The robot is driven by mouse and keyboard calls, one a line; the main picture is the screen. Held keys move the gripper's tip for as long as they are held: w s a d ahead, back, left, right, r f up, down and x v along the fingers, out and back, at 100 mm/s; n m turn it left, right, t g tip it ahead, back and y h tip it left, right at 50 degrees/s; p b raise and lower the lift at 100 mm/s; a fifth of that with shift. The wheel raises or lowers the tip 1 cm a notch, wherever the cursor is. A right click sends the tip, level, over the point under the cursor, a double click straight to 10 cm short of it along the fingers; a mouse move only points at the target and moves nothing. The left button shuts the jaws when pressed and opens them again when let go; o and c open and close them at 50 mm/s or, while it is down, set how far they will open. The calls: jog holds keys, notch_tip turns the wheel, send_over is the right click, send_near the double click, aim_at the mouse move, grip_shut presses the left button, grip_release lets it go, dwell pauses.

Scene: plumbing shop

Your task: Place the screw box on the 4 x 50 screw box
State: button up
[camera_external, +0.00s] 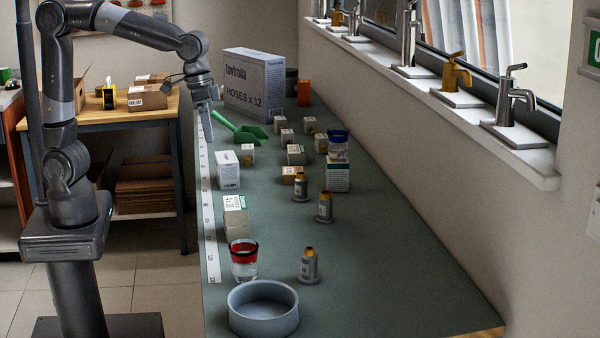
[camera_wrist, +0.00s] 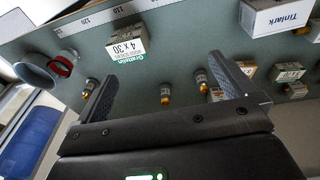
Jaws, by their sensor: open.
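My gripper (camera_external: 207,135) hangs over the left edge of the bench at the far part. In the wrist view its two fingers (camera_wrist: 166,85) are apart with nothing held between them. A pale box with a green band (camera_external: 236,216) stands near the ruler; in the wrist view a box marked 4 x 30 (camera_wrist: 127,42) appears to be the same one. A taller white box (camera_external: 228,170) stands behind it; a box marked Tinlark (camera_wrist: 277,16) shows in the wrist view. Several small boxes, such as one (camera_external: 295,155), stand farther back. I cannot read a 4 x 50 label anywhere.
A large hose carton (camera_external: 253,85) and a green scoop (camera_external: 240,130) are at the back. The front right is clear.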

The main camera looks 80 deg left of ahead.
jog(key=s+a+t, duration=0.4)
jog(key=s+a, duration=1)
jog(key=s, duration=0.4)
jog(key=shift+s+f+y, duration=0.15)
jog(key=shift+y, duration=0.15)
